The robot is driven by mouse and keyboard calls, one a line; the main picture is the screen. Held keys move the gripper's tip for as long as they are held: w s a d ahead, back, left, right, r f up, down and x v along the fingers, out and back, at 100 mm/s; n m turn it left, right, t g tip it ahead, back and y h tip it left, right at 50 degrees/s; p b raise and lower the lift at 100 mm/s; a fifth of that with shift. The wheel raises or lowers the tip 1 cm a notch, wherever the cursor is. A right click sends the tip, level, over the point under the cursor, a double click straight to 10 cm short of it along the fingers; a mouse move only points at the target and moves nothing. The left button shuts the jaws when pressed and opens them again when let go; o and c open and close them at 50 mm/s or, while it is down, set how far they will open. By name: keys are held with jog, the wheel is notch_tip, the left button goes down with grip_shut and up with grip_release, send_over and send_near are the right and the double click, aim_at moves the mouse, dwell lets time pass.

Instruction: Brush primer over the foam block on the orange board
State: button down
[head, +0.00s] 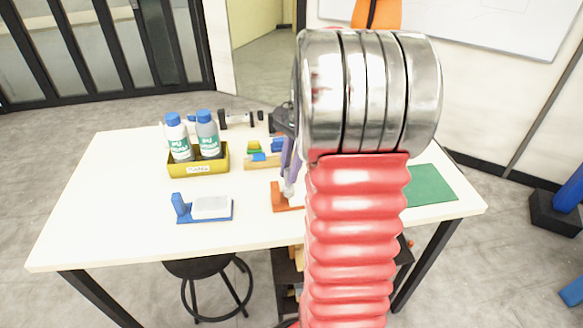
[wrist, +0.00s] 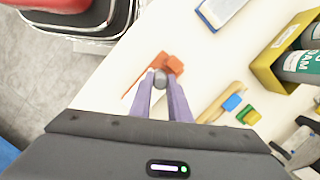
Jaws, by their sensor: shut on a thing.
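The orange board (head: 280,206) lies on the white table, partly hidden behind my arm. In the wrist view the orange board (wrist: 140,75) has a raised orange block (wrist: 174,64) at one end. No foam block shows on its visible part. My gripper (head: 288,184) is over the board with its purple fingers pointing down. In the wrist view my gripper (wrist: 160,84) is shut on a small grey round-ended thing (wrist: 160,76); I cannot tell if it is a brush. Its lower part and any contact are hidden. A white block (head: 210,206) sits on a blue board (head: 203,219) to the left.
A yellow bin (head: 184,170) with two blue-capped bottles stands at the back left. A wooden tray (head: 257,164) with blue and green pieces is behind the orange board. A green mat (head: 430,185) lies right.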

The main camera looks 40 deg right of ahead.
jog(key=shift+f, duration=0.15)
jog(key=shift+s+d, duration=0.75)
jog(key=shift+d, duration=0.3)
jog(key=shift+s+d+f, duration=0.15)
jog(key=shift+s+d, duration=0.6)
jog(key=shift+d, duration=0.3)
jog(key=shift+d, duration=0.1)
jog(key=shift+s+d, duration=0.7)
jog(key=shift+d, duration=0.3)
jog(key=shift+s+d+r, duration=0.15)
jog(key=shift+s+d, duration=0.2)
jog(key=shift+d, duration=0.2)
jog(key=shift+s+d+r, duration=0.1)
jog(key=shift+s+d, duration=0.25)
jog(key=shift+d, duration=0.15)
